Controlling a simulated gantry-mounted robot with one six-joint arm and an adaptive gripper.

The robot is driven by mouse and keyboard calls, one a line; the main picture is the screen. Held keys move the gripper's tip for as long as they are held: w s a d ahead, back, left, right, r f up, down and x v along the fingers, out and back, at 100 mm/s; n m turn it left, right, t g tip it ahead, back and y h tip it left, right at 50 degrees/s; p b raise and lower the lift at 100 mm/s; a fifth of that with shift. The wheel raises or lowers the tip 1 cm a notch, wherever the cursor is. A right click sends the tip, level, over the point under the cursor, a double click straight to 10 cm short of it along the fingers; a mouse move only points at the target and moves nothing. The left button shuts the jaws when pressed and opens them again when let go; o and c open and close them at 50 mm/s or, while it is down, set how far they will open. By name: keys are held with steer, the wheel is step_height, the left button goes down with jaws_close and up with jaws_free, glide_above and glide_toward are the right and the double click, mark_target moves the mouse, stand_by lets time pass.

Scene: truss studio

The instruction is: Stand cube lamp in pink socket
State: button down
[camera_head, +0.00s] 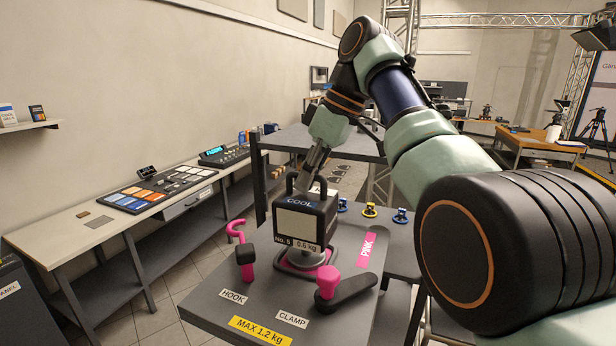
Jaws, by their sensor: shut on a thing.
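The cube lamp (300,220) is a dark box with a pale front panel, a "COOL" label and "No. 5 0.6 kg" on its lower edge. It is upright. My gripper (311,181) is at the lamp's top handle, shut on the lamp; the fingertips are partly hidden by the handle and box. The pink socket (290,268) is directly under the lamp in this view, with a grey disc between them. I cannot tell whether the lamp rests fully in the socket. A "PINK" label (367,250) lies to its right.
The dark table (215,291) carries a pink hook (237,232) with a black knob at left and a clamp lever (345,291) with a pink knob in front right. Several small coloured fittings (370,210) stand behind right. A side bench (95,225) holds control panels.

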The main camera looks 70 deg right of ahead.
steer(key=c, duration=1.1)
jaws_free()
steer(key=shift+c, duration=0.2)
steer(key=shift+r, duration=0.1)
